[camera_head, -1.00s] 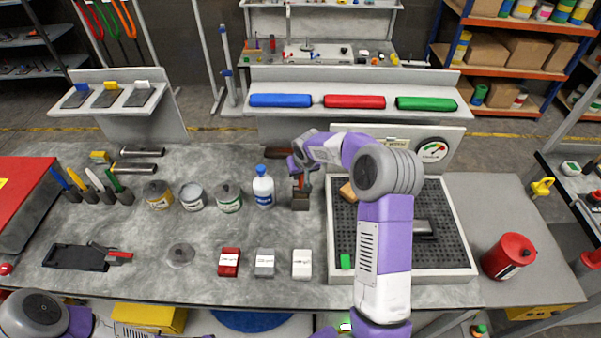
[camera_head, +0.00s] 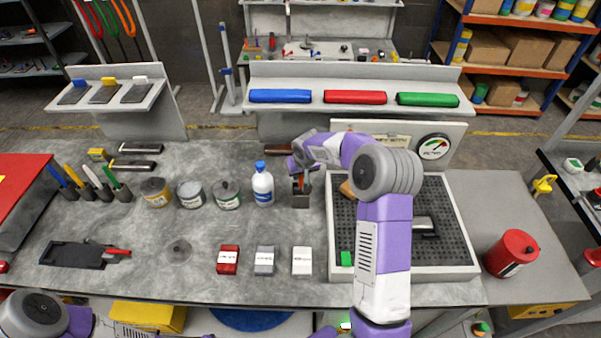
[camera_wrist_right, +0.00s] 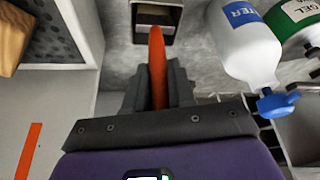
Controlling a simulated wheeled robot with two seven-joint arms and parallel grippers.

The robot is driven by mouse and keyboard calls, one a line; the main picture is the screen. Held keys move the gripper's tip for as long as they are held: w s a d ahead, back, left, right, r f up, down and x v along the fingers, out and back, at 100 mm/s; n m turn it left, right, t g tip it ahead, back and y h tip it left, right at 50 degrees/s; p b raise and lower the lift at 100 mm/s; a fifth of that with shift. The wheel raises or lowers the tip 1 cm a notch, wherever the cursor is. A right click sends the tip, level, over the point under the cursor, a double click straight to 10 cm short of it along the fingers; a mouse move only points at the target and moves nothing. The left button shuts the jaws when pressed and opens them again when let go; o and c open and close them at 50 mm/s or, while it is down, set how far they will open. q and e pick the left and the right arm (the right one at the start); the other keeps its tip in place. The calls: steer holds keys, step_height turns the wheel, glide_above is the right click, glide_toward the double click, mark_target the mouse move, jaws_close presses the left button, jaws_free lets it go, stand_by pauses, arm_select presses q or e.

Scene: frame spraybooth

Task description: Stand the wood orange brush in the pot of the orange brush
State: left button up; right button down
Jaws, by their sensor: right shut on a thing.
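My right gripper (camera_head: 301,178) is shut on an orange brush (camera_wrist_right: 157,70), which shows as a long orange piece between the dark fingers in the right wrist view. The gripper is just above a dark square pot (camera_head: 300,201) beside the white and blue bottle. In the wrist view the pot's opening (camera_wrist_right: 158,12) lies just beyond the orange tip. I cannot tell whether the brush's lower end touches the pot. At the left of the bench, an orange-handled brush (camera_head: 77,176) stands tilted in a dark pot, among blue, white and green ones. My left gripper is out of view.
A white and blue bottle (camera_head: 263,188) stands close left of the square pot. Several cans, including a green-labelled one (camera_head: 227,195), stand farther left. A tray with a dark perforated floor and pale rim (camera_head: 332,230) is close right. The bench's front middle holds three small boxes.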

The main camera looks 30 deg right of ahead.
steer(key=c, duration=0.9)
jaws_free()
steer(key=v, duration=0.7)
steer(key=shift+s+r, duration=0.2)
steer(key=shift+r, duration=0.05)
steer(key=shift+r, duration=0.1)
